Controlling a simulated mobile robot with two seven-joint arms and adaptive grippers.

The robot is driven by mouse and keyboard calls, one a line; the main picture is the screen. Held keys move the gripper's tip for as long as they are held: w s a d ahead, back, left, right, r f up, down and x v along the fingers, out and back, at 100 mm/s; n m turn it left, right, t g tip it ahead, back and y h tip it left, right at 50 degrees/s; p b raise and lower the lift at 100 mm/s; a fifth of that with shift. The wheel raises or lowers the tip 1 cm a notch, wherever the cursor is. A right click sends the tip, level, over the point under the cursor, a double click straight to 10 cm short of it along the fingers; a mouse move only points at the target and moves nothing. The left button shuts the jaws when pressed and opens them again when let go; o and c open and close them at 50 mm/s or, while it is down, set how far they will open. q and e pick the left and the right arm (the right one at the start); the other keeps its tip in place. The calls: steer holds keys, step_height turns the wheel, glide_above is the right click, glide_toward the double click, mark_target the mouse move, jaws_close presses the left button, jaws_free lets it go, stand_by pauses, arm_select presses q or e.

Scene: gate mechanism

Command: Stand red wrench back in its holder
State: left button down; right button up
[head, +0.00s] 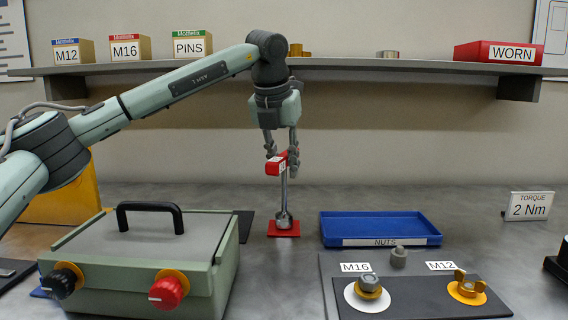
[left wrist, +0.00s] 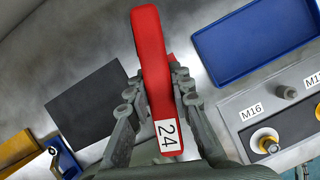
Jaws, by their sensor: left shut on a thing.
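The red wrench (head: 275,167) is upright in the head view, with its red handle on top, a grey shaft below and a wide grey socket end at the bottom. My left gripper (head: 283,160) points down and is shut on the wrench near its handle. The socket end is at the red holder base (head: 283,233) on the bench; I cannot tell whether it is seated or just above it. In the left wrist view the red handle (left wrist: 152,65), marked 24, lies between the fingers and hides most of the holder. My right gripper is not in view.
A green box (head: 150,250) with a black handle and knobs stands front left. A blue NUTS tray (head: 380,241) is right of the holder. An M16/M12 plate (head: 420,300) is front right. A shelf (head: 400,68) runs behind, above the bench.

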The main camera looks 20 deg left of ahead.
arm_select(q)
steer(key=shift+f, duration=0.1)
stand_by(0.5)
steer(key=c, duration=1.3)
jaws_free()
step_height(320, 180, up, 7)
steer(key=p, duration=0.5)
